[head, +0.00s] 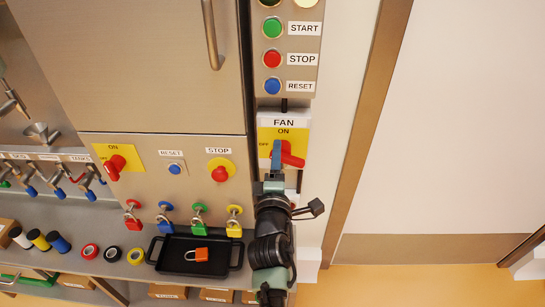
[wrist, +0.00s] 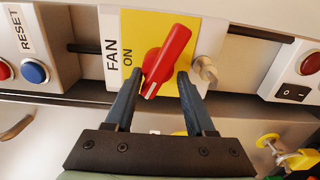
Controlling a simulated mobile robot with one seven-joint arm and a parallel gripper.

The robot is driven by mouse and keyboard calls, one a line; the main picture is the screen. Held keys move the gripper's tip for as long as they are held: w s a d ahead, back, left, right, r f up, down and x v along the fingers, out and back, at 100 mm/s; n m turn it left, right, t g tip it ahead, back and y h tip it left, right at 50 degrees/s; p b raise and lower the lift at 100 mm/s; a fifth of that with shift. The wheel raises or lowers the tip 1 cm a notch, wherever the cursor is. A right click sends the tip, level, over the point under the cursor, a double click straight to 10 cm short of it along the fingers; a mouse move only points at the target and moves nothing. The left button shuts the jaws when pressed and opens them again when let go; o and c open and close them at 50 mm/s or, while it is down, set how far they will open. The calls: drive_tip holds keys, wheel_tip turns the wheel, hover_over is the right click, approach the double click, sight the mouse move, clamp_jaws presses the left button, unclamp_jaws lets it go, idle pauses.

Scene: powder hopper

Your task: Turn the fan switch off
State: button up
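The fan switch is a red rotary handle (wrist: 168,58) on a yellow plate (wrist: 133,28) marked FAN and ON in the wrist view. The handle lies slanted, its near end with a pale mark toward the lower left. In the head view the red handle (head: 293,156) shows its right part, and OFF is printed on the plate's left side. My gripper (wrist: 160,74) is open, with one finger on each side of the handle and visible gaps. In the head view my gripper (head: 277,157) covers the handle's left part.
A column of START, STOP and RESET buttons (head: 272,58) sits above. Another red rotary switch (head: 115,164) is at left. Colored padlocks (head: 200,228) hang below, above a black tray (head: 170,263) with an orange padlock. A grey metal knob (wrist: 206,69) stands beside the right finger.

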drive_tip(key=shift+a+r, duration=0.15)
drive_tip(key=shift+a, duration=0.1)
drive_tip(key=s+p, duration=0.3)
drive_tip(key=s, duration=1)
drive_tip(key=shift+p, duration=0.4)
